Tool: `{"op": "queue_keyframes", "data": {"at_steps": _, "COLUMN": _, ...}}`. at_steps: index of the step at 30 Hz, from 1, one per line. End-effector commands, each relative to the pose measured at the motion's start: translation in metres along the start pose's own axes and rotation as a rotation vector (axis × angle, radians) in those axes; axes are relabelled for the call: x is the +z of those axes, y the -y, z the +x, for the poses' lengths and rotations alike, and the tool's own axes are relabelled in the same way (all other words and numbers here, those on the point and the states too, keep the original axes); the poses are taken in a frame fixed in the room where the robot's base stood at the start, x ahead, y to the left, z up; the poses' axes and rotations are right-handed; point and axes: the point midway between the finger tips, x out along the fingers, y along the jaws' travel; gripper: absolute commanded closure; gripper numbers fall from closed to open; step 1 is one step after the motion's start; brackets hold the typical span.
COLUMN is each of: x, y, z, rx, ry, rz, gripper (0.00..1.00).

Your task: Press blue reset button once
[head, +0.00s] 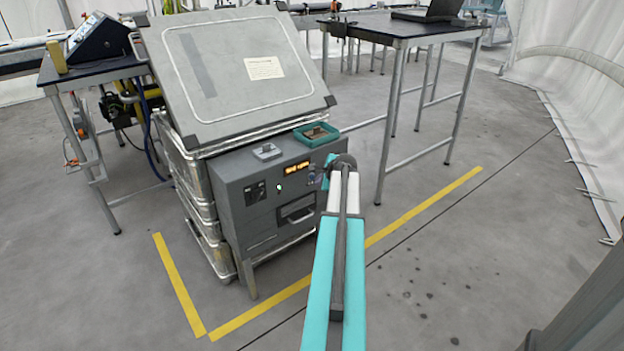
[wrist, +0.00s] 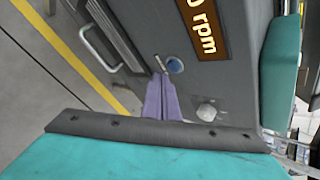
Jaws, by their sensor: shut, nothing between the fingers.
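The blue button (wrist: 175,65) is a small round disc on the grey machine's front panel in the wrist view, beside the orange-lettered display (wrist: 207,28). My gripper (wrist: 161,76) is shut and empty, its purple fingers pointing at the panel. The fingertips are just left of and below the button in that view; I cannot tell whether they touch the panel. In the head view, the grey machine (head: 238,190) stands in front of stacked metal cases, with its lit display (head: 297,168) near the top right. My arm's end covers part of the panel's right side there.
A round knob (wrist: 207,112) is right of the fingers, and a handle (wrist: 100,47) is to the left in the wrist view. A teal tray (head: 317,135) and small grey item (head: 267,151) sit on the machine. A table (head: 405,27) stands behind right; floor at right is clear.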

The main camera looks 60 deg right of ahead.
Motion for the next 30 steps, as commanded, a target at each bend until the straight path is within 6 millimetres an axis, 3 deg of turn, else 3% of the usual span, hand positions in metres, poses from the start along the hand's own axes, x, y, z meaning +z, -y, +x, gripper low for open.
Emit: {"op": "queue_keyframes", "data": {"at_steps": 30, "x": -0.025, "y": -0.026, "z": -0.035, "rx": 0.001, "ry": 0.0, "rz": 0.0, "gripper": 1.0}}
